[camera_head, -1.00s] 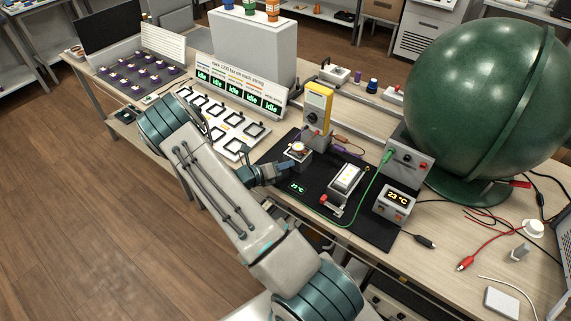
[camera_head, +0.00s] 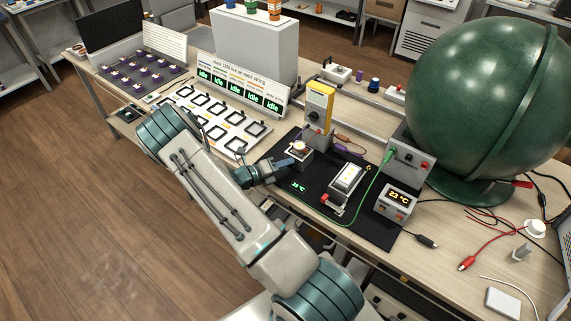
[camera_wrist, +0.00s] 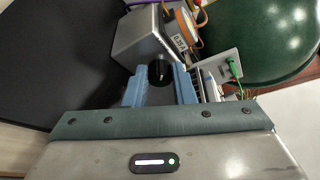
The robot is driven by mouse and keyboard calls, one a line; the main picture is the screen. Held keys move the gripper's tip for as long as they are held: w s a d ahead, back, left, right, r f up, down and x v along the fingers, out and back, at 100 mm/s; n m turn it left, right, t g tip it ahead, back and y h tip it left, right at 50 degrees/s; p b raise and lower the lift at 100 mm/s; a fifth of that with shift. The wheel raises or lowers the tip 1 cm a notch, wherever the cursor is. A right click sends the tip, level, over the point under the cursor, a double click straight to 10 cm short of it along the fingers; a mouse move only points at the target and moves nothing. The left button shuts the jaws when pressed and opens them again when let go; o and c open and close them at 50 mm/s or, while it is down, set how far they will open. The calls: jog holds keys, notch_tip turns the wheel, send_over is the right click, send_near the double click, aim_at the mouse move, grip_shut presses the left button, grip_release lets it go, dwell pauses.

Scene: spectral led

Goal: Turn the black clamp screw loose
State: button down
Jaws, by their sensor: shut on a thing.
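The black clamp screw (camera_wrist: 159,72) is a dark round knob on the side of a grey metal block (camera_wrist: 141,40) in the wrist view. My gripper (camera_wrist: 160,84) has its two blue fingers on either side of the knob, shut on it. In the head view the same block (camera_head: 299,156) stands on the black mat, with a round lit part on top. My gripper (camera_head: 285,168) reaches it from the left. The knob itself is hidden by the fingers in the head view.
A yellow meter (camera_head: 319,102) stands behind the block. A lit white module (camera_head: 347,180) and a 23 °C display box (camera_head: 396,203) are on the black mat (camera_head: 318,215) to the right. A big green sphere (camera_head: 485,95) fills the right back. A tray of black frames (camera_head: 214,122) lies left.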

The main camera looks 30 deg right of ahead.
jog(key=shift+w+a, duration=0.1)
jog(key=shift+w, duration=0.1)
jog(key=c, duration=1.2)
grip_release()
jog(key=shift+a, duration=0.15)
jog(key=shift+s+d, duration=0.1)
jog(key=shift+d, duration=0.1)
jog(key=a+r+b, duration=0.2)
jog(key=a, duration=1.1)
jog(key=shift+a+r+b, duration=0.25)
jog(key=shift+a+b, duration=0.15)
